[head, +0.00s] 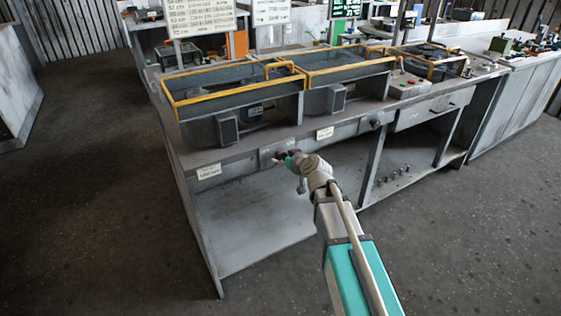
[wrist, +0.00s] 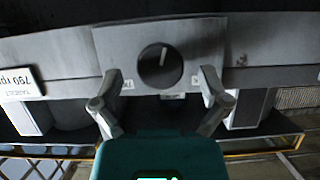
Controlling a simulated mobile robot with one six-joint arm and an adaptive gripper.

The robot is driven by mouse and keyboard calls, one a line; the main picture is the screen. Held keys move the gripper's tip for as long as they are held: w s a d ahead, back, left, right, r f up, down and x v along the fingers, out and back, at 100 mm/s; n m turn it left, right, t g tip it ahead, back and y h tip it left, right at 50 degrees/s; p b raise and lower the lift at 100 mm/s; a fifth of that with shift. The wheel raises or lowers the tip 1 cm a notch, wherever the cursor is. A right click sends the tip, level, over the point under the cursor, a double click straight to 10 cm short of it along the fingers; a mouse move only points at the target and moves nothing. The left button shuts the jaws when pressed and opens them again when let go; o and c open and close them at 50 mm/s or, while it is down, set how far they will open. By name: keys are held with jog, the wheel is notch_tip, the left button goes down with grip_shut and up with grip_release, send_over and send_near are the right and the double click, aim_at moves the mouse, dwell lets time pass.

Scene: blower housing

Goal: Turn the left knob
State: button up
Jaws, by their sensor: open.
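The left knob (wrist: 151,68) is a round dark dial with a pale pointer line, on a grey plate on the bench's front edge. In the wrist view, which is upside down, the line runs from near the dial's middle toward its upper edge, almost vertical. My gripper (wrist: 158,80) is open, with one finger on each side of the knob and a gap to both. Whether the fingertips reach the knob's depth I cannot tell. In the head view my gripper (head: 283,161) is at the left plate (head: 267,154) and hides most of the knob.
A right knob (head: 376,124) sits further along the same front edge. Paper labels (head: 209,172) (head: 325,133) flank the left plate. Grey housings with yellow rails (head: 232,93) stand on the bench. The shelf space below is open, and the floor in front is clear.

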jog(key=shift+x, duration=1)
jog(key=c, duration=1.2)
jog(key=shift+o, duration=0.2)
jog(key=shift+m+g+y+b, duration=0.4)
jog(key=shift+m+y, duration=0.2)
jog(key=shift+m, duration=0.4)
jog(key=o, duration=1.2)
jog(key=shift+c, duration=0.2)
